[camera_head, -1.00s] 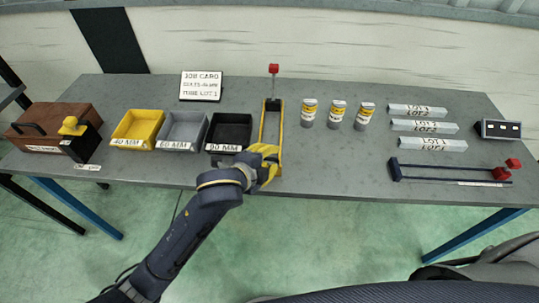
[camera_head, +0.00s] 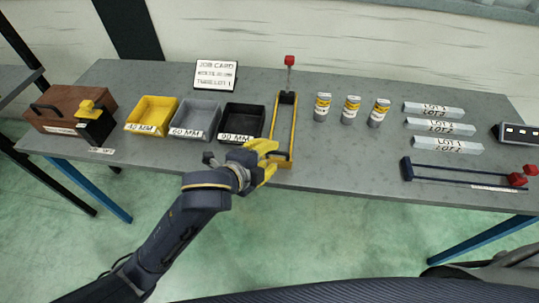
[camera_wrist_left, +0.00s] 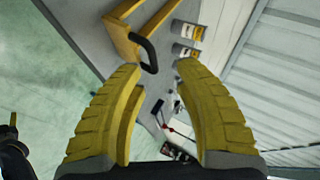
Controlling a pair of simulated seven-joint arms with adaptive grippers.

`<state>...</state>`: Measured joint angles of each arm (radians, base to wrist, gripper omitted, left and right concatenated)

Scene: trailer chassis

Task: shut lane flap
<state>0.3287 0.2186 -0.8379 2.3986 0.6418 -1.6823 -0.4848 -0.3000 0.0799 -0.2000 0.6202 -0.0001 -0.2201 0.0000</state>
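The yellow lane (camera_head: 294,128) is a long narrow frame on the table, with a dark block and a red-knobbed post (camera_head: 289,62) at its far end. In the left wrist view, a black curved handle (camera_wrist_left: 150,54) stands on a yellow part (camera_wrist_left: 122,28) of it. I cannot make out which part is the flap. My left gripper (camera_head: 272,157) is at the lane's near end; in its wrist view the yellow fingers (camera_wrist_left: 160,72) are apart with nothing between them, the handle just beyond the tips. A dark, yellow-tipped shape (camera_wrist_left: 12,140) at that view's left edge looks like my right gripper, unclear.
Yellow, grey and black bins (camera_head: 242,119) stand left of the lane, close to my left gripper. Several canisters (camera_head: 351,109) stand to its right, then pale bars (camera_head: 440,127) and a blue frame (camera_head: 450,173) with red knobs. A job card (camera_head: 215,75) stands behind.

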